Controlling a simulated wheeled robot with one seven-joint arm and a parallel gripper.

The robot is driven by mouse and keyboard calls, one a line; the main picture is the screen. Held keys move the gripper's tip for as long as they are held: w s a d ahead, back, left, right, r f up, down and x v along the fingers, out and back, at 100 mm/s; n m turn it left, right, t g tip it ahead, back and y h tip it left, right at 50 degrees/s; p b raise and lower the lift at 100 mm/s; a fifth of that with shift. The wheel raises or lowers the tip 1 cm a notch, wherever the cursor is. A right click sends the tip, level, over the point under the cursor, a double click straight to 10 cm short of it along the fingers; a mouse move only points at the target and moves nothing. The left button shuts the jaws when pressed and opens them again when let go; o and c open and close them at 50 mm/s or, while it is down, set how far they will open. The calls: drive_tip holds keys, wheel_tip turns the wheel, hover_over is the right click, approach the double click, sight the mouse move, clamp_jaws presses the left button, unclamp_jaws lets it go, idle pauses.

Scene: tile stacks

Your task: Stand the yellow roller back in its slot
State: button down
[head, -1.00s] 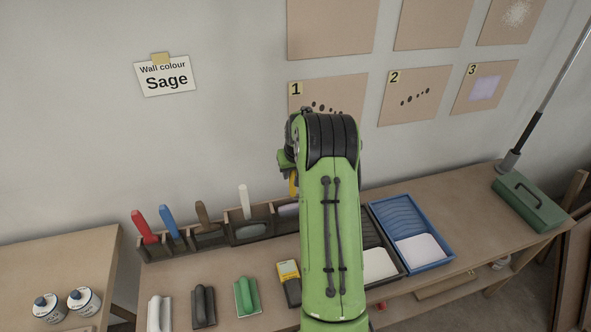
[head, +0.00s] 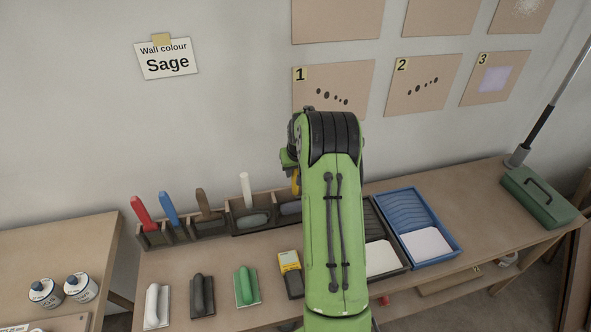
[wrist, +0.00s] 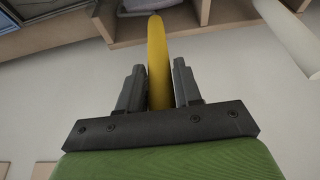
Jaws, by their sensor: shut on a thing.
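My gripper (wrist: 158,85) is shut on the yellow roller (wrist: 157,45), with its yellow handle between the two dark fingers in the wrist view. In the head view only a small yellow part of it (head: 296,182) shows beside my arm. The slotted wooden rack (head: 208,232) stands along the back of the bench. Its compartments also show at the top of the wrist view (wrist: 128,42), just beyond the handle's end. A greyish roller sleeve shows there, partly cut off. I cannot tell whether it rests in the slot or hangs above it.
The rack also holds red (head: 143,212), blue (head: 168,206), brown (head: 203,201) and white (head: 246,190) handled tools. Trowels (head: 202,296) and a yellow-black device (head: 290,272) lie in front. A blue tray (head: 457,243) is at right. My arm hides the rack's right end.

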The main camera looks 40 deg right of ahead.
drive_tip(key=shift+f+b, duration=1.15)
drive_tip(key=shift+f, duration=0.3)
drive_tip(key=c, duration=0.7)
unclamp_jaws()
drive_tip(key=shift+r, duration=0.15)
drive_tip(key=p+v, duration=0.2)
drive_tip(key=v, duration=1.3)
drive_tip(key=shift+r, duration=0.25)
